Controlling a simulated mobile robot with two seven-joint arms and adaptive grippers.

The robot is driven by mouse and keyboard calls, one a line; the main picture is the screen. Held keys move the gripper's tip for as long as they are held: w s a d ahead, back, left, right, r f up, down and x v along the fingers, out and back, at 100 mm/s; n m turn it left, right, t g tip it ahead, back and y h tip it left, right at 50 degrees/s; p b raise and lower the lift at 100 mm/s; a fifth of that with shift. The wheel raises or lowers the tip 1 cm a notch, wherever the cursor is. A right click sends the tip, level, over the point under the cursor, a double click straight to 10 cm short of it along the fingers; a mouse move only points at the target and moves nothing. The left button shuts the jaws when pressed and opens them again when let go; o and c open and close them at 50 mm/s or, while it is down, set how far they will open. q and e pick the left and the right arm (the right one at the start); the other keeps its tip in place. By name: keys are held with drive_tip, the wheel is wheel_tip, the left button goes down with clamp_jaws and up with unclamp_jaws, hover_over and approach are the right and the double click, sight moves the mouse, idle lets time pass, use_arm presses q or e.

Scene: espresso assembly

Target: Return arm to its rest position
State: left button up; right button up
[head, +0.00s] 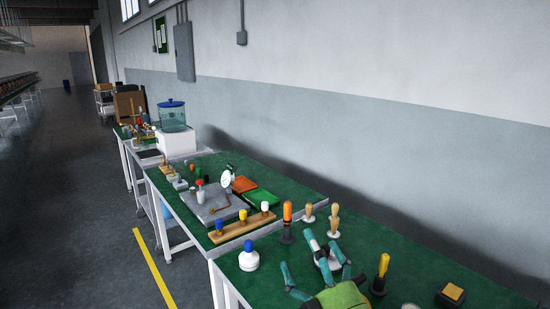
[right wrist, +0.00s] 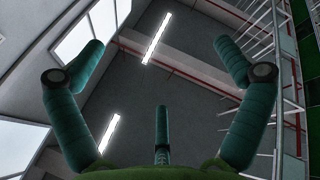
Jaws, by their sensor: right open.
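My right gripper (head: 311,262) shows at the bottom of the head view, above the near green table. It has a green palm and teal fingers. In the right wrist view the same gripper (right wrist: 158,48) has its fingers spread wide, with nothing between them. Behind them is only the ceiling with light strips and windows, so that wrist faces upward. My left gripper is not in view.
The green table (head: 405,247) holds an orange-handled tool (head: 287,222), a yellow-handled tool (head: 381,275), a blue-topped white bottle (head: 249,257) and a yellow-topped dark block (head: 452,295). Wooden-handled pieces (head: 333,222) stand behind the gripper. A grey wall bounds the right.

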drive_tip(key=s+d+f+m+g+h, duration=0.2)
drive_tip(key=d+f+m+g+h, duration=0.15)
drive_tip(key=f, duration=0.45)
drive_tip(key=s+d+f+m+g+h, duration=0.2)
drive_tip(key=s+d+f+m, duration=0.15)
drive_tip(key=f, duration=0.35)
drive_tip(key=s+d+f+m+g+h, duration=0.2)
drive_tip(key=d+f+g+h, duration=0.15)
drive_tip(key=f, duration=0.45)
drive_tip(key=s+d+f+m+g, duration=0.1)
drive_tip(key=s+f+g, duration=0.35)
drive_tip(key=s, duration=0.45)
drive_tip(key=s+d+f+m+g, duration=0.2)
drive_tip(key=s+f+g, duration=0.3)
drive_tip(key=s, duration=0.5)
wheel_tip(320, 180, down, 28)
drive_tip(key=s+b, duration=0.2)
drive_tip(key=b, duration=0.2)
use_arm(q)
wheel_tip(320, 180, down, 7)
drive_tip(key=b, duration=0.3)
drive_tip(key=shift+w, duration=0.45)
use_arm(e)
drive_tip(key=s+d+f+g, duration=0.1)
drive_tip(key=s+d+f, duration=0.1)
drive_tip(key=s+f, duration=1.3)
wheel_tip(320, 180, down, 3)
drive_tip(key=shift+s+d+r+n+y, duration=0.2)
drive_tip(key=shift+s+n+y, duration=0.1)
drive_tip(key=shift+n, duration=0.1)
